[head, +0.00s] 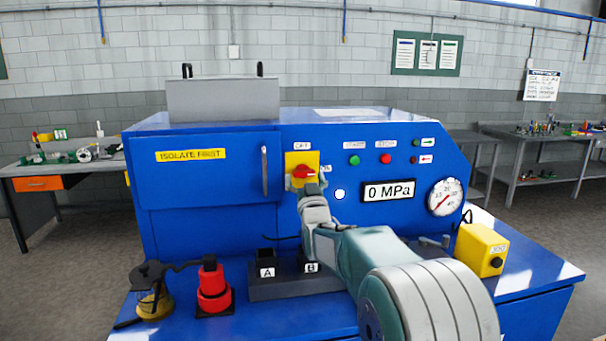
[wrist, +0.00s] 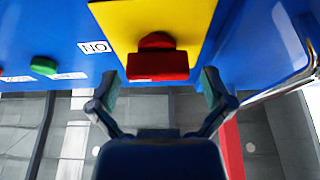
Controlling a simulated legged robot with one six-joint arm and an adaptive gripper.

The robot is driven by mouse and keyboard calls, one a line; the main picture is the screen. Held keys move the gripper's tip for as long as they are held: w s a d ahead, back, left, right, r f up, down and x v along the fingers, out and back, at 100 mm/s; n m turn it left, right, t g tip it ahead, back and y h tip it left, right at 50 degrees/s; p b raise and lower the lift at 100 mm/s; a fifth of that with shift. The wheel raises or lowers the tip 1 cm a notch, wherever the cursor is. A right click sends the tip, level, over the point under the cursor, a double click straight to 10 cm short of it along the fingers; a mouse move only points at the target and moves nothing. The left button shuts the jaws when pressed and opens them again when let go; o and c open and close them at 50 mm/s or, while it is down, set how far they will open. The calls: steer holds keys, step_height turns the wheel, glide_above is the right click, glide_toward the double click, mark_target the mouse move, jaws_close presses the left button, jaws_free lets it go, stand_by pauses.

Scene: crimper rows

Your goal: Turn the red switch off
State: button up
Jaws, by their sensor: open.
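The red switch (head: 304,171) is a rotary handle on a yellow plate (head: 292,159) on the front of the blue machine. A label above the plate appears to read OFF, and a label to its right is partly hidden. In the wrist view the red switch (wrist: 157,62) shows close up, with an ON label (wrist: 95,47) to the left of the plate. My gripper (wrist: 158,88) is open, with one finger on each side of the switch's near end. I cannot tell whether the fingers touch it. In the head view my gripper (head: 306,187) is just below the switch.
Green (head: 354,160) and red (head: 385,158) buttons, a 0 MPa display (head: 388,190) and a gauge (head: 445,197) lie right of the switch. A door handle (head: 264,171) is left. Blocks A and B (head: 285,288), a red part (head: 213,290) and a yellow box (head: 481,250) stand below.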

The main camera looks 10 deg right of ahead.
steer(key=shift+x, duration=0.85)
steer(key=shift+d+r, duration=0.1)
steer(key=shift+c, duration=0.3)
steer(key=c, duration=0.9)
